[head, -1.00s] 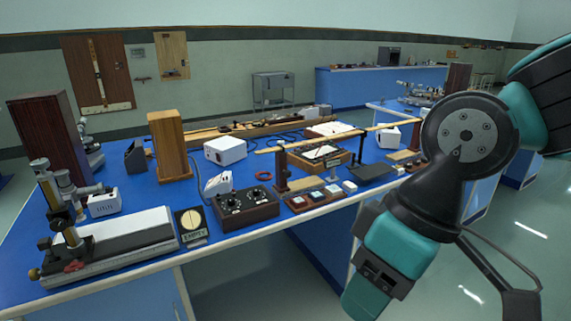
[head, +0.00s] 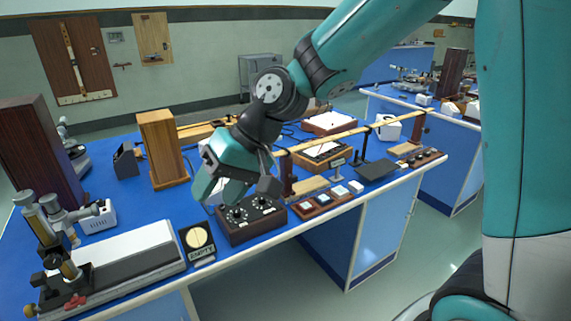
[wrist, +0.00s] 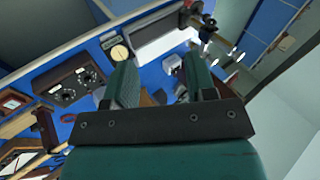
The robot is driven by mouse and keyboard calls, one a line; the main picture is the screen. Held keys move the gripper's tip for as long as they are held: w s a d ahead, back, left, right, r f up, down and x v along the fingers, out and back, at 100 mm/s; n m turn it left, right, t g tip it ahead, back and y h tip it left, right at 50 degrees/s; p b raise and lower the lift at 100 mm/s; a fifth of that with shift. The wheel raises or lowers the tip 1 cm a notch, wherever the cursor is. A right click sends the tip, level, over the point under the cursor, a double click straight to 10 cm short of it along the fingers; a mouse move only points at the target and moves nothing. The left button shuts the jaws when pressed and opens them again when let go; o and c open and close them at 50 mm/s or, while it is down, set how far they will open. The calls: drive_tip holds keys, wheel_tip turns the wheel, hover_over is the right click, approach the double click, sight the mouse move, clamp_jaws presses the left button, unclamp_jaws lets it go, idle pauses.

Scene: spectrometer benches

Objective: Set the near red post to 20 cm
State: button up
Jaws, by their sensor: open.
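A dark red-brown post (head: 287,178) stands upright near the bench's front edge, beside a pale wooden block. It is under the left end of a long thin wooden strip (head: 335,138). In the wrist view a dark red post (wrist: 46,126) shows at the left, outside my jaws. A second reddish post (head: 420,125) stands at the strip's far right end. No scale reading can be made out. My gripper (head: 218,190) is open and empty, above the bench to the left of the near post. In the wrist view its two fingers (wrist: 160,66) are apart.
A wooden block (head: 160,148) stands behind. Small tiles (head: 325,201) and a dark plate (head: 376,170) lie right of the post. The floor in front is clear.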

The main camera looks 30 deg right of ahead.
drive_tip(key=w+d+f+m+t+y+p, duration=0.25)
drive_tip(key=w+d+m+p, duration=0.3)
drive_tip(key=w, duration=0.55)
drive_tip(key=w+d+f+m+t+y+p, duration=0.1)
drive_tip(key=w+d+f+m+t+p, duration=0.3)
drive_tip(key=w+m, duration=0.5)
drive_tip(key=w+d+f+m+t+h+p, duration=0.1)
drive_tip(key=w+d+f+m+t+p, duration=0.15)
drive_tip(key=d, duration=0.35)
drive_tip(key=w+d+f+m+t+h+p, duration=0.1)
drive_tip(key=w+d+f+m+t+p, duration=0.1)
drive_tip(key=d+f+m+p, duration=0.3)
drive_tip(key=s+d+f+m+t+h+p, duration=0.45)
drive_tip(key=s+d+f+m+h, duration=0.35)
drive_tip(key=s+d+f+m, duration=0.5)
drive_tip(key=shift+m+t, duration=0.45)
drive_tip(key=shift+m, duration=0.45)
drive_tip(key=w+b, duration=0.2)
drive_tip(key=w+r+b, duration=0.1)
drive_tip(key=w+b, duration=0.2)
drive_tip(key=w+a+r+b, duration=0.1)
drive_tip(key=w+b, duration=0.1)
drive_tip(key=shift+w+b, duration=0.15)
drive_tip(key=shift+b, duration=0.25)
drive_tip(key=w+b, duration=0.2)
drive_tip(key=b, duration=0.8)
drive_tip(key=shift+w+b, duration=0.15)
drive_tip(key=shift+b, duration=0.2)
